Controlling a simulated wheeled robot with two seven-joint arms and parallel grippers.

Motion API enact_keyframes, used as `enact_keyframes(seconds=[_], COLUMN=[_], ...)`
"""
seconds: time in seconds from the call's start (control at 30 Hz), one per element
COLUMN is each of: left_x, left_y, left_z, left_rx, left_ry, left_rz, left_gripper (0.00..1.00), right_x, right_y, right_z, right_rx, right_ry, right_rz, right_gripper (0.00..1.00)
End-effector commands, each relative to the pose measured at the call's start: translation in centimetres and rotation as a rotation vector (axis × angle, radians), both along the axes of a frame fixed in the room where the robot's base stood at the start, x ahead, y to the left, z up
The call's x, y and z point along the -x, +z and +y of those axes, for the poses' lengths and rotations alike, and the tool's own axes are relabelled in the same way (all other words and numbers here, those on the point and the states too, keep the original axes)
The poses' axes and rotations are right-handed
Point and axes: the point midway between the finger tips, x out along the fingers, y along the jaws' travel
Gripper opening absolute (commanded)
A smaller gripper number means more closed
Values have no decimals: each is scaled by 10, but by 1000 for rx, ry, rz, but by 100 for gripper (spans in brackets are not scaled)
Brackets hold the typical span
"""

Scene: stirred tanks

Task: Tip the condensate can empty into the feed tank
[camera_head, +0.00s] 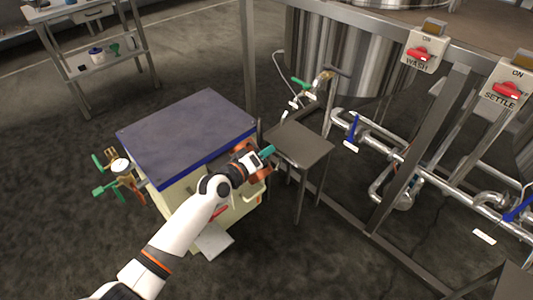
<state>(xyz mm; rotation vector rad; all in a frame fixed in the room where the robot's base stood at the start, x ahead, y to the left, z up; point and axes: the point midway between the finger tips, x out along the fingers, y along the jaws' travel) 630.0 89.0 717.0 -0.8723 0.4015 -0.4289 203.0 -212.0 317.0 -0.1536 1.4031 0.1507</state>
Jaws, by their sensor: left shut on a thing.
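My left gripper (256,160) is at the right front edge of a cream box with a blue lid. It is shut on a teal handle (268,151). Copper-brown parts show beside the gripper, but it hides most of what the handle belongs to, so I cannot tell whether this is the condensate can. A large steel tank (340,55) stands at the back behind a metal frame. I cannot tell from any label which vessel is the feed tank. My right gripper is out of view.
The lidded box (190,130) has a gauge and green valve handles on its left side. A small grey stand (300,143) is just right of my gripper. Pipes with blue levers (351,130) and red WASH and SETTLE switches are on the right. A shelf bench (90,50) is at back left.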

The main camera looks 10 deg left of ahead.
Motion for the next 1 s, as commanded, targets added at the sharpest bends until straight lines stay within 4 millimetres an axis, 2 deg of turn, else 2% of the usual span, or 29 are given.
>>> enact_keyframes(seconds=[0.13,0.43,1.0], left_x=[-4,-10,-20], left_y=[4,7,14], left_z=[4,12,25], left_rx=[53,156,313], left_ry=[1,0,1], left_rz=[36,117,240], left_gripper=[0,0,0], right_x=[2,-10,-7], right_y=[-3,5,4], right_z=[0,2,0], right_rx=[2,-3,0], right_ry=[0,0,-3], right_rz=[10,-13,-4], right_gripper=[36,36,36])
